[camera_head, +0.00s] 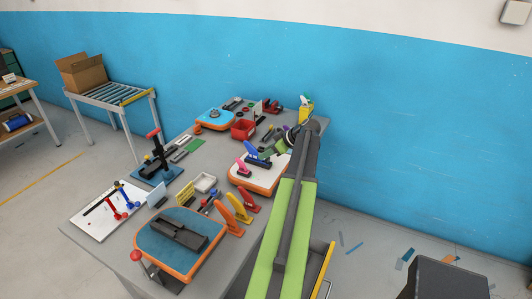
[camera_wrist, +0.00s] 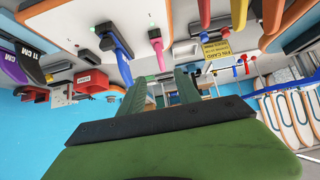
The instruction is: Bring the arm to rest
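My arm (camera_head: 285,225), green and dark grey, reaches from the bottom of the head view up over the right side of the grey table (camera_head: 110,265).
An orange-edged board with a blue-grey top (camera_head: 205,228) lies at the table's front. A white-topped orange-edged board (camera_head: 240,180) sits beside my arm. Orange upright pieces (camera_head: 238,208) and a red bin (camera_head: 243,129) stand nearby. A dark box (camera_head: 445,280) is at lower right.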

